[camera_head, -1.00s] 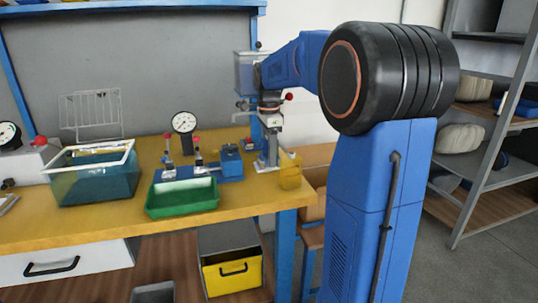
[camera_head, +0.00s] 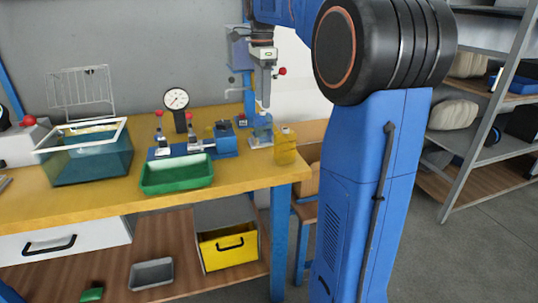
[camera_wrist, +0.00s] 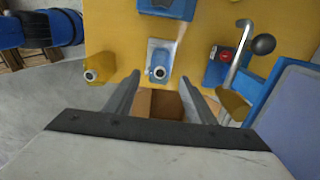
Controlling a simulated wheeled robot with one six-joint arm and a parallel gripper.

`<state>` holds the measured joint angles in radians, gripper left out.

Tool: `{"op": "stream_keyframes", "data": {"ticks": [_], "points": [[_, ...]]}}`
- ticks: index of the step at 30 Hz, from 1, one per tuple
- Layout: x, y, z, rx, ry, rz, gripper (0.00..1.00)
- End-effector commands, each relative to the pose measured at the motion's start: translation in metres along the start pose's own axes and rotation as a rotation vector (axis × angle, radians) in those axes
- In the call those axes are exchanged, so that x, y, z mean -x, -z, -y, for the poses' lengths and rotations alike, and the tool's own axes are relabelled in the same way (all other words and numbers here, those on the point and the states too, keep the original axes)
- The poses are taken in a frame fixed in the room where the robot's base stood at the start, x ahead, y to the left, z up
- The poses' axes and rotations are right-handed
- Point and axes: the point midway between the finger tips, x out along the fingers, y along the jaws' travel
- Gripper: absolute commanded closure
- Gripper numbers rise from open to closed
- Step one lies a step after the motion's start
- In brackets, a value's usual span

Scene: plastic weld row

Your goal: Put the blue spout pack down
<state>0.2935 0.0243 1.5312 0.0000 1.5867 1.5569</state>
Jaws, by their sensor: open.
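The blue spout pack (camera_head: 262,129) stands upright near the right end of the yellow bench, on a small pale plate, below my gripper. From above in the wrist view, the blue spout pack (camera_wrist: 159,71) shows its round spout, beyond and between the fingertips. My gripper (camera_head: 264,103) points down above the pack, apart from it. In the wrist view, the two fingers of my gripper (camera_wrist: 160,83) are spread with nothing between them.
A yellow spout pack (camera_head: 285,148) stands just right, by the bench edge. A blue fixture (camera_head: 222,140) with a dial gauge, a green tray (camera_head: 176,175) and a clear blue bin (camera_head: 88,160) stand left. A red-knobbed lever (camera_head: 282,72) is behind.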

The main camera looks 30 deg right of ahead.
Motion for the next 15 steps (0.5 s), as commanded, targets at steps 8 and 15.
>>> {"op": "stream_keyframes", "data": {"ticks": [8, 15], "points": [[-0.006, -0.017, -0.039, 0.188, 0.045, -0.003, 0.5], [-0.029, -0.041, -0.105, 0.537, 0.121, -0.024, 0.5]]}}
